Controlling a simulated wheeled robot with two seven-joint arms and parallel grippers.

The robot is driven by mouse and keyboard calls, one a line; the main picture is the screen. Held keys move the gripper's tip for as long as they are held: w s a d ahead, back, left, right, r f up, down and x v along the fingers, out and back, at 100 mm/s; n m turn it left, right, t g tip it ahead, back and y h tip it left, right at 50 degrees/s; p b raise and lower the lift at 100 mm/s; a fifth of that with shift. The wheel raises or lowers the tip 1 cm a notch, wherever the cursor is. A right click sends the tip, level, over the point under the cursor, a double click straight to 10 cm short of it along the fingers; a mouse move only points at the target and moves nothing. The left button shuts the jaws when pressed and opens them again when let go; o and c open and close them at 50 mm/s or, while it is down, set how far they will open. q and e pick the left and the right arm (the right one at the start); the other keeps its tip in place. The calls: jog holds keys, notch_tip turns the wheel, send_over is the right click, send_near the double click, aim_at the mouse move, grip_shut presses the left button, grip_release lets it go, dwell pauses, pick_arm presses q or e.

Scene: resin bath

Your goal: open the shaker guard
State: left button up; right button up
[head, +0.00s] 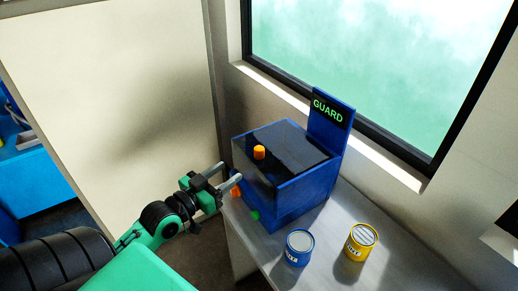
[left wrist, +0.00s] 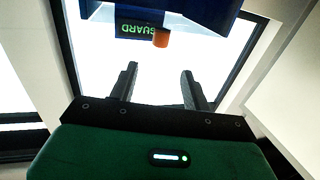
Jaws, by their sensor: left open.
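The shaker (head: 305,200) is a blue box on the bench with an upright blue back panel bearing a lit GUARD sign (head: 330,111). Its dark, see-through guard (head: 290,140) lies down over the box. An orange knob (head: 259,152) stands on the guard; it also shows in the left wrist view (left wrist: 160,38). My left gripper (head: 231,173) is open and empty at the box's left front corner, lower than the knob and apart from it. In the left wrist view, the knob is beyond the open fingers (left wrist: 159,72). My right gripper is not in view.
A blue can (head: 299,249) and a yellow can (head: 360,242) stand on the grey bench (head: 335,275) in front of the shaker. Small orange and green parts show low on the box's front. A window (head: 390,60) and wall are behind; a pale panel (head: 110,90) is left.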

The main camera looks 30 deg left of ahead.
aim_at(256, 151)
pick_arm(q)
jog(key=w+p, duration=0.1)
jog(key=w, duration=0.3)
jog(key=w+d+p, duration=0.1)
jog(key=w+p, duration=0.1)
jog(key=w, duration=0.2)
jog(key=w+p, duration=0.1)
jog(key=w, duration=0.3)
jog(key=shift+w+d+r, duration=0.15)
jog(key=shift+w+d, duration=0.15)
jog(key=shift+w+p, duration=0.35)
jog(key=shift+w, duration=0.15)
jog(key=shift+d, duration=0.1)
grip_shut()
